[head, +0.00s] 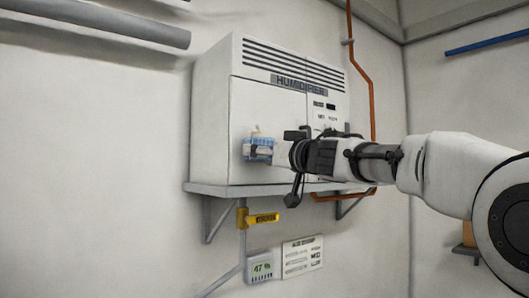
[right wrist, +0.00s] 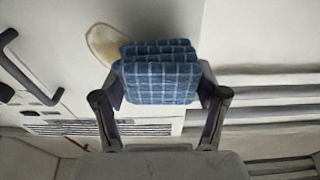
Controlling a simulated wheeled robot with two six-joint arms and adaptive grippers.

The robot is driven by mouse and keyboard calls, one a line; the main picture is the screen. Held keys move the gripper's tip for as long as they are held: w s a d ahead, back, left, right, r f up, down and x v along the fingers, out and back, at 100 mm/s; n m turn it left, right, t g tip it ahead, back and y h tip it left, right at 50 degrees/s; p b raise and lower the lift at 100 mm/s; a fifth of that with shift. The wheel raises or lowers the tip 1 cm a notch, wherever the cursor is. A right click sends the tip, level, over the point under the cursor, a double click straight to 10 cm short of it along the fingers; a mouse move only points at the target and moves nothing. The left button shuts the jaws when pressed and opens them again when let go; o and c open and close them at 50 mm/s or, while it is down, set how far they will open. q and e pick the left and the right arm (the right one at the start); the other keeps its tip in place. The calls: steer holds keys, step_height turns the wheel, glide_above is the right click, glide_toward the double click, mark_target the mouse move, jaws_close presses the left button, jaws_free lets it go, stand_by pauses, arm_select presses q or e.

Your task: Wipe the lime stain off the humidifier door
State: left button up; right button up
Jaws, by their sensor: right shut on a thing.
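The humidifier (head: 262,100) is a white cabinet with dark slots along its top and a "HUMIDIFIER" label. My right gripper (head: 268,151) is in front of the lower part of its door and shut on a folded blue checked cloth (head: 256,147). The cloth (right wrist: 158,75) also shows between the fingers of my right gripper (right wrist: 160,95) in the right wrist view. A pale beige lime stain (right wrist: 106,43) shows on the white door beside the cloth, partly hidden behind it. I cannot tell whether the cloth touches the door. My left gripper is out of view.
The humidifier stands on a grey wall shelf (head: 240,189) with brackets. An orange pipe (head: 366,80) runs down the wall at the right.

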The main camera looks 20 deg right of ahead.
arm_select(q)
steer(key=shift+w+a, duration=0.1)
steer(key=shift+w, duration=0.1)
arm_select(e)
steer(key=shift+w+a+f, duration=0.15)
steer(key=shift+w+a, duration=0.05)
steer(key=shift+w, duration=0.35)
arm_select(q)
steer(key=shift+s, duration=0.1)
arm_select(e)
steer(key=shift+w, duration=0.15)
